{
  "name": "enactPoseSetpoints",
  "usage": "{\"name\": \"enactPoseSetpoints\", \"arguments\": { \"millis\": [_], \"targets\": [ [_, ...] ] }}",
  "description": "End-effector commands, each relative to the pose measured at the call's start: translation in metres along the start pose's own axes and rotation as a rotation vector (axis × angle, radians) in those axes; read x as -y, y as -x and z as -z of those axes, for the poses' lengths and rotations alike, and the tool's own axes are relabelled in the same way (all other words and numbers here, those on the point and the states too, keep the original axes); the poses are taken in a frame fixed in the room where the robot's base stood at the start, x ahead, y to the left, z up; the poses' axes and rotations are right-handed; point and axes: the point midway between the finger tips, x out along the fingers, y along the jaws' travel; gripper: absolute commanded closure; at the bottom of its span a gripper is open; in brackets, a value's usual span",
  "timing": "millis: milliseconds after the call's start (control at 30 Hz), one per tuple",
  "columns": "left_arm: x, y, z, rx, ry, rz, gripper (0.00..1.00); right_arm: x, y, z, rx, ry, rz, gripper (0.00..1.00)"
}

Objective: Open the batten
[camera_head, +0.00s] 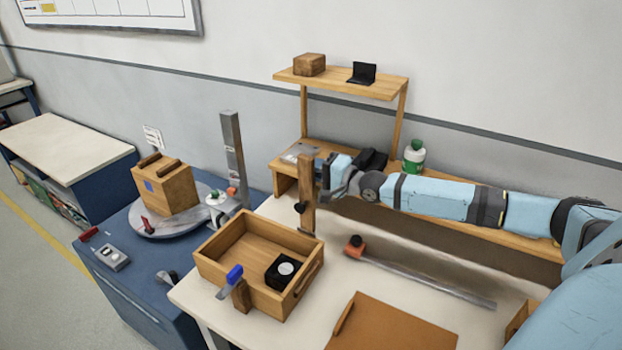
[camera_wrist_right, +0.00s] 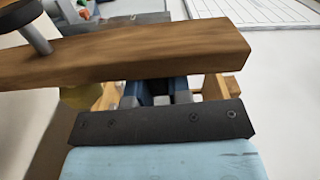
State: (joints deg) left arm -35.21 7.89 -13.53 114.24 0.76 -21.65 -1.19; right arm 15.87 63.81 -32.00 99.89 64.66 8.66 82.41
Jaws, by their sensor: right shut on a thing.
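The batten (camera_head: 308,190) is an upright wooden bar with a dark knob (camera_head: 299,207) low on its left side. It stands behind the wooden tray, in front of the shelf unit. My right gripper (camera_head: 327,178) reaches it from the right and is shut on it; the fingertips are partly hidden. In the right wrist view the batten (camera_wrist_right: 150,54) crosses the picture just beyond the gripper (camera_wrist_right: 160,92), with a grey pin (camera_wrist_right: 35,35) on it at upper left. My left gripper is not in view.
An open wooden tray (camera_head: 222,260) holds a black box with a white disc (camera_head: 285,270). A grey rod (camera_head: 420,280) lies on the white table, beside a brown board (camera_head: 390,325). The shelf unit (camera_head: 340,77) stands behind. A wooden box (camera_head: 165,188) sits on a turntable at left.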

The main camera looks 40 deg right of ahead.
Motion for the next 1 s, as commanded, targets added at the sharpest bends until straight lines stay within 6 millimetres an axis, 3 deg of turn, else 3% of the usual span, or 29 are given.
{"name": "enactPoseSetpoints", "arguments": {
  "millis": [200,667,700,767,1000],
  "targets": [
    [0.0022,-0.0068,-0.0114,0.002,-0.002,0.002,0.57,-0.0040,0.0004,0.0075,-0.003,0.008,-0.002,1.00],
    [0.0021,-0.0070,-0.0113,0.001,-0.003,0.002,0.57,-0.0044,0.0006,0.0084,-0.003,0.008,-0.004,1.00],
    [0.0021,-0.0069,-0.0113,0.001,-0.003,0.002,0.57,-0.0044,0.0006,0.0085,-0.003,0.008,-0.004,0.71],
    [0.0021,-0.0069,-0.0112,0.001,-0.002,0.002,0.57,-0.0043,0.0006,0.0083,-0.003,0.007,-0.004,0.58],
    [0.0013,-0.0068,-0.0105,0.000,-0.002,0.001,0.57,-0.0037,0.0004,0.0076,-0.002,0.005,-0.002,0.57]
  ]
}}
